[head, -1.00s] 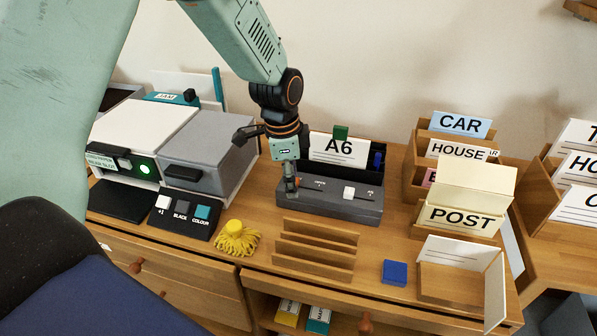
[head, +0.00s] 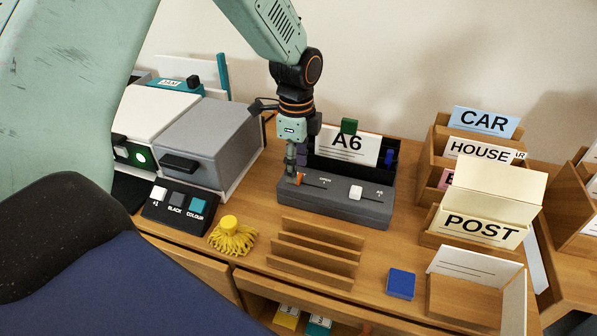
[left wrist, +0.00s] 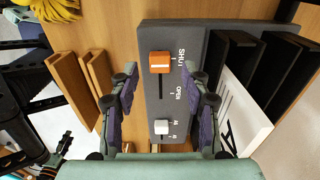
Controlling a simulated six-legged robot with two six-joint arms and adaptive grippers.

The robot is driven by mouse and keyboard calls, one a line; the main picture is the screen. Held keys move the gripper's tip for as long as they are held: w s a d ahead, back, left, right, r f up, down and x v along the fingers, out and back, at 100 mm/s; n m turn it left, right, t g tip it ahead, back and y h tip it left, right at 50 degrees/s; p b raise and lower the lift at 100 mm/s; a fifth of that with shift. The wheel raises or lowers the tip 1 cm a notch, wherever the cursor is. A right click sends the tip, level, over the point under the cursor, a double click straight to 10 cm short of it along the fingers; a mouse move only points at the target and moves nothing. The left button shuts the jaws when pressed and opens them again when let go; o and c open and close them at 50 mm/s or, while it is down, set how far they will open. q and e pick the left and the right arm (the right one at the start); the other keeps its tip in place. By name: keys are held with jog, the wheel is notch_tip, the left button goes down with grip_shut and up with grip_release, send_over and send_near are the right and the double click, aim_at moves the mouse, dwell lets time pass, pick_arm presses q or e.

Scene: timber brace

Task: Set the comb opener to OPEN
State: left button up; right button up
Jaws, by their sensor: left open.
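The comb opener (head: 335,208) is a dark grey box on the wooden desk, with an A6 card standing in its rear holder. Its orange slider knob (left wrist: 160,63) is at the SHUT end of its slot in the left wrist view, with OPEN printed further along. The knob also shows in the head view (head: 299,179). A white slider knob (left wrist: 162,127) sits at the other end. My left gripper (head: 292,172) points down at the orange knob. In the left wrist view its open fingers (left wrist: 158,73) stand either side of the knob, apart from it. My right gripper is out of view.
A wooden slotted rack (head: 314,252) stands in front of the opener, with a yellow tassel (head: 232,236) to its left. A grey machine (head: 205,140) and button panel (head: 180,207) are left. A card sorter (head: 470,235) and blue block (head: 401,284) are right.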

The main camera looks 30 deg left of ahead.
pick_arm(q)
notch_tip(320, 180, down, 2)
jog(key=shift+s+a+f, duration=0.1)
jog(key=shift+d, duration=0.2)
jog(key=shift+a, duration=0.2)
jog(key=shift+c, duration=1.4)
grip_shut()
jog(key=shift+d, duration=0.1)
